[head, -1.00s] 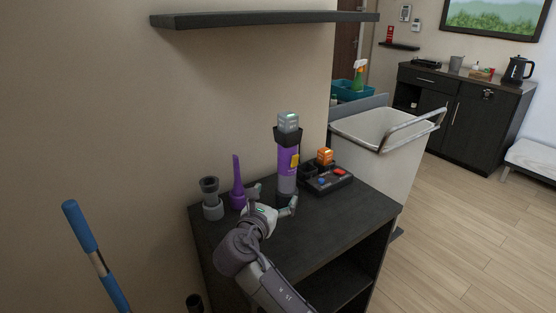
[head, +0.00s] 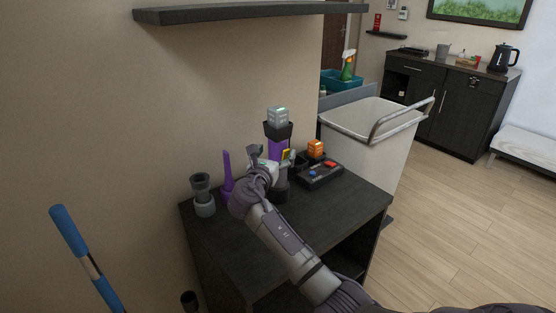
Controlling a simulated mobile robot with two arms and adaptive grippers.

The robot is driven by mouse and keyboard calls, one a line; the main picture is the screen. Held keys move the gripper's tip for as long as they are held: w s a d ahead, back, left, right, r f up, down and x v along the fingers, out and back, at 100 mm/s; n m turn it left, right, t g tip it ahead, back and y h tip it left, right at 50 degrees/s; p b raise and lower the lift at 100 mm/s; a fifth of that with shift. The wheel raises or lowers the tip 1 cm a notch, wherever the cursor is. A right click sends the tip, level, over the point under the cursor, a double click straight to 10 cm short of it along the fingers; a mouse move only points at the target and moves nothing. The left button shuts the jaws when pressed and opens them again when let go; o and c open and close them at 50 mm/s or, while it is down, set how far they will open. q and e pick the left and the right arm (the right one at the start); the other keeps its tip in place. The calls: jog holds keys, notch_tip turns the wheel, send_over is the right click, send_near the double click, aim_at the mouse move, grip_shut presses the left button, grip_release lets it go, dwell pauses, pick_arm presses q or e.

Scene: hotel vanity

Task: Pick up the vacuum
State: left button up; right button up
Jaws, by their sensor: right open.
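The vacuum (head: 278,144) is a purple and dark grey upright handheld cylinder with a light grey block on its top. It stands on the black cabinet (head: 330,213) in the head view. My right gripper (head: 277,160) is open at the vacuum's middle, with its fingers near or around the purple body. Whether they touch it I cannot tell. The gripper and wrist hide part of the vacuum's lower body. My left gripper is not in view.
A grey nozzle (head: 203,196) and a purple crevice tool (head: 227,172) stand left of the vacuum. A wall shelf (head: 250,13) hangs above. A white cart (head: 365,125) stands behind right.

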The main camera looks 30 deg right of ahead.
jog(key=shift+x, duration=1.15)
jog(key=shift+f, duration=0.1)
jog(key=shift+c, duration=1.4)
jog(key=c, duration=1.1)
jog(key=shift+c, duration=0.3)
